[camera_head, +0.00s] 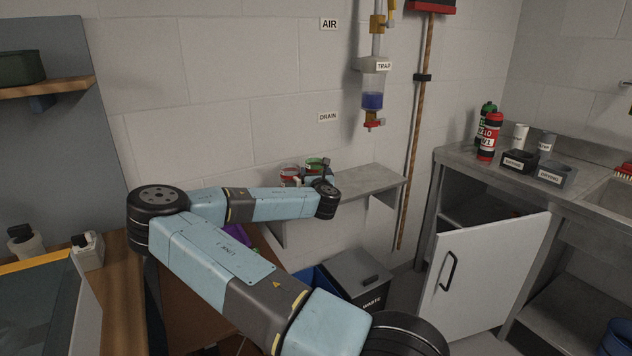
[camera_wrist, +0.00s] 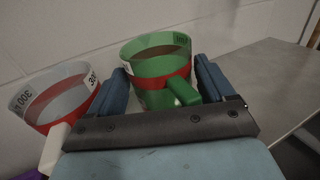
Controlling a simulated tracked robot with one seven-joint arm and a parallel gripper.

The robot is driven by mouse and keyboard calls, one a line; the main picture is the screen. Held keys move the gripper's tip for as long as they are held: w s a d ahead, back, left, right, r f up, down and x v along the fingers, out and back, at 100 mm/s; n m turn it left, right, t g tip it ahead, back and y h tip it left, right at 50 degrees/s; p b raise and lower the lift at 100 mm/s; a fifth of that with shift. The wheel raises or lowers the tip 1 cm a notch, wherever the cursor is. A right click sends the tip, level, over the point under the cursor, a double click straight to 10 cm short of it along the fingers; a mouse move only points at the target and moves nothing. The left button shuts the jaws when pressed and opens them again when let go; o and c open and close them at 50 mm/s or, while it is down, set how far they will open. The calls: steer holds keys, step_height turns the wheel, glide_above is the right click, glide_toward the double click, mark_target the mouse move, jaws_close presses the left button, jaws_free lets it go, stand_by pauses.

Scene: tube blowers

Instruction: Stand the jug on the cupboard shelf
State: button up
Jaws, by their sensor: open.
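A green jug (camera_wrist: 157,62) with a red band and green handle stands in the wrist view; in the head view it shows small (camera_head: 314,163) on the grey wall shelf. My gripper (camera_wrist: 162,75) is open, its blue fingers on either side of the green jug's handle side; contact cannot be told. The gripper is also in the head view (camera_head: 316,177), partly hiding the jugs. A second, pale jug (camera_wrist: 55,95) with a red band and white handle stands just left of it. The cupboard (camera_head: 480,215) under the right counter has its white door (camera_head: 488,272) open; its inside is dark and partly hidden.
The wall shelf (camera_head: 375,182) is bare to the right of the jugs. A trap bottle (camera_head: 373,90) hangs above it. A broom handle (camera_head: 418,140) stands between shelf and counter. A waste bin (camera_head: 357,279) is on the floor below. Bottles (camera_head: 488,136) and cups stand on the counter.

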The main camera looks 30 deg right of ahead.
steer(key=c, duration=0.9)
steer(key=shift+r, duration=0.1)
